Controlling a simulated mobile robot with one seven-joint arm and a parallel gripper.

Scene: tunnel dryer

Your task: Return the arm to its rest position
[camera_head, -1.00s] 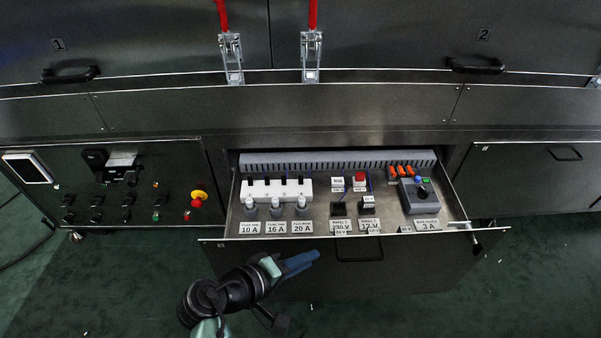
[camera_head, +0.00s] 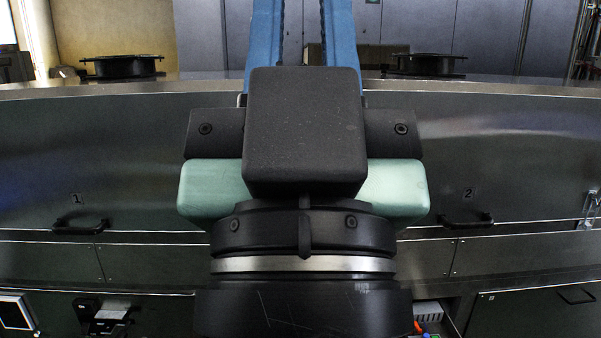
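My gripper (camera_head: 303,25) fills the middle of the head view, very close to the camera and pointing up. Its two blue fingers stand apart with a clear gap between them, and background shows through the gap. The fingertips run out of the top edge of the picture. Nothing shows between the visible parts of the fingers. The gripper's dark body and my wrist hide the centre of the machine behind.
The dryer's steel front carries panels 1 and 2 with black handles (camera_head: 80,226) and (camera_head: 466,220). A drawer (camera_head: 437,320) with components shows only in part, lower right of my wrist.

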